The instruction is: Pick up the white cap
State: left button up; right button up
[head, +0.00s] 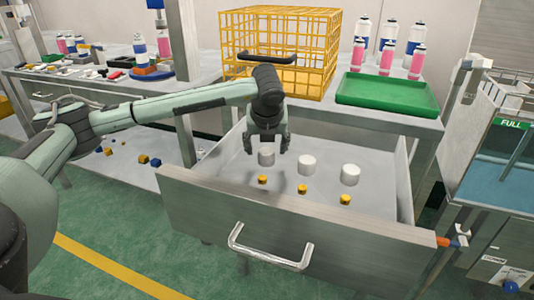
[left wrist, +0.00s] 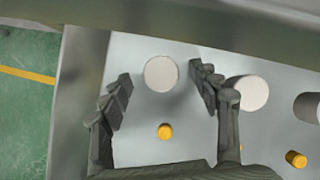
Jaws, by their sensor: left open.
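Three white caps stand in the open drawer: a left cap (head: 266,157), a middle cap (head: 309,165) and a right cap (head: 350,175). My left gripper (head: 267,147) points down over the left cap, open and empty. In the left wrist view, the left cap (left wrist: 160,73) shows between and just beyond the fingers of my left gripper (left wrist: 162,92). The middle cap (left wrist: 248,93) is right beside the right-hand finger, partly hidden by it. The right cap (left wrist: 308,107) is cut by the picture edge. My right gripper is out of view.
Three small yellow pieces, one of them (head: 262,180), lie in front of the caps. The drawer's front wall (head: 290,220) rises on the near side. A yellow wire basket (head: 280,50) and a green tray (head: 388,93) stand on the table above the drawer.

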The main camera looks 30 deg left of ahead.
pick_arm(q)
jog(key=shift+x, duration=1.4)
jog(key=c, duration=0.8)
jog(key=shift+r, duration=0.1)
jog(key=shift+c, duration=0.2)
